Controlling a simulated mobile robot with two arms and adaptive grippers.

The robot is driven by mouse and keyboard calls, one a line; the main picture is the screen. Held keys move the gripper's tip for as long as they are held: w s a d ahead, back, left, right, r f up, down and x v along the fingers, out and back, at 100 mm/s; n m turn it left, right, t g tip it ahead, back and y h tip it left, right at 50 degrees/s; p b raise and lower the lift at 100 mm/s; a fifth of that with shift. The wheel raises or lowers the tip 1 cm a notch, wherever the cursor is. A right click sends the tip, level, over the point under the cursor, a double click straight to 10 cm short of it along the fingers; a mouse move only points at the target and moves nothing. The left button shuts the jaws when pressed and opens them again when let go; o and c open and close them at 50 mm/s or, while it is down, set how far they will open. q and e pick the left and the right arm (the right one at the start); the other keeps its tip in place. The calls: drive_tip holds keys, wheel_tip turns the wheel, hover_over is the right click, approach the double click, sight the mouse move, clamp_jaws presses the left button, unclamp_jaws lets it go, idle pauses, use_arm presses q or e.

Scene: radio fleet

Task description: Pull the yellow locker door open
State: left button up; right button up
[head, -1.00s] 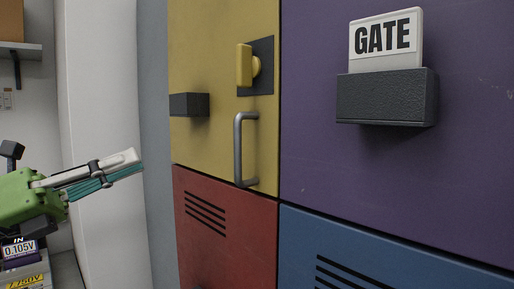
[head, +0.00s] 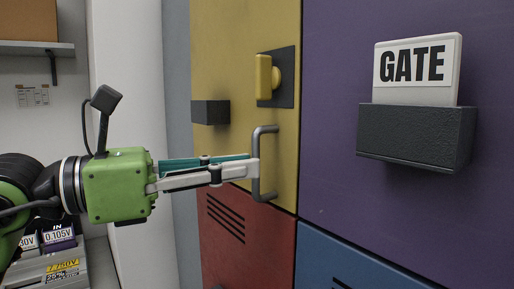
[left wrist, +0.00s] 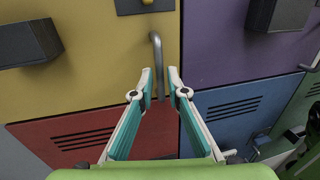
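The yellow locker door (head: 228,60) stands closed at the upper left of the locker block. It has a yellow knob (head: 264,77) on a dark plate and a grey vertical bar handle (head: 256,190) below it. My left gripper (head: 250,170) comes in from the left with its fingertips at the handle. In the left wrist view, the handle (left wrist: 156,50) runs down between the two open fingertips (left wrist: 160,76), with a gap still visible. Contact cannot be told. My right gripper is outside the head view; green and dark parts at the wrist view's lower right are unclear.
A black label holder (head: 210,112) sticks out left of the handle. A purple door (head: 335,180) with a GATE card (head: 413,66) in a black holder (head: 415,137) is to the right. Red (head: 232,250) and blue (head: 318,255) doors lie below.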

sight(256, 196)
use_arm(q)
drive_tip(key=shift+p+x, duration=0.45)
drive_tip(key=shift+x, duration=1.2)
clamp_jaws()
drive_tip(key=shift+a, duration=0.2)
